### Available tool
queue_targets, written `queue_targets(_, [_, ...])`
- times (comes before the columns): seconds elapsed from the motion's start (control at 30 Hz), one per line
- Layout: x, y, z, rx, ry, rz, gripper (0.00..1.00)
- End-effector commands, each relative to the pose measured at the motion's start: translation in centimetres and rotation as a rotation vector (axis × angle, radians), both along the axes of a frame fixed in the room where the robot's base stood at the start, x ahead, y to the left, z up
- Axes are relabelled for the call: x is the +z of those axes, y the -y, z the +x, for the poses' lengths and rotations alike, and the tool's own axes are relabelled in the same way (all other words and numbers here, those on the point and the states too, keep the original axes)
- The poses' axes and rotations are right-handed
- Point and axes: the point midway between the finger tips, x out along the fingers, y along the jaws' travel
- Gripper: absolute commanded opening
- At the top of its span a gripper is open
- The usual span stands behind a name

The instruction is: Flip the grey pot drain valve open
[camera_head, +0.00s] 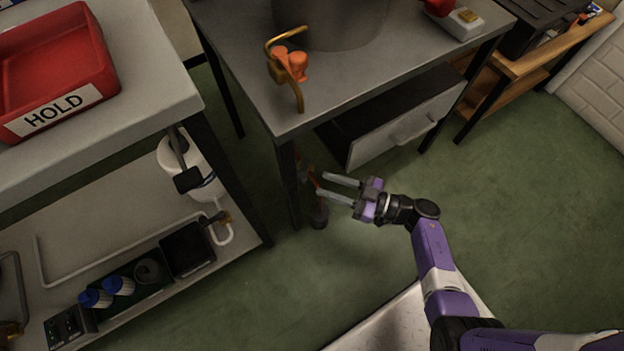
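The grey pot (335,22) stands on the grey table at the top, its upper part cut off by the frame edge. On its left front side is an orange valve piece (290,65) with a bent brass-coloured tube running above and below it. I cannot tell the lever's exact position. My gripper (324,185) is open and empty, with its two fingers apart and pointing left. In the picture it is below the valve, clear of it, near the table's front leg.
The grey table (365,82) has an open drawer (405,130) beneath it, close above my gripper. A dark, orange-topped item (318,212) is by the fingertips. A red HOLD tray (55,65) sits on the left bench. Green floor (530,200) is clear at right.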

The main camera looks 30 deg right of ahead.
Motion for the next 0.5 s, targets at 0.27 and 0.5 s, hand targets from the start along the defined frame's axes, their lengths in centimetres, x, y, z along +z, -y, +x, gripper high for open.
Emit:
queue_targets(0.27, [-0.2,-2.4,3.2,0.000,0.001,-0.002,0.34])
queue_targets(0.5, [0.0,-3.1,4.1,-0.001,0.001,-0.001,0.34])
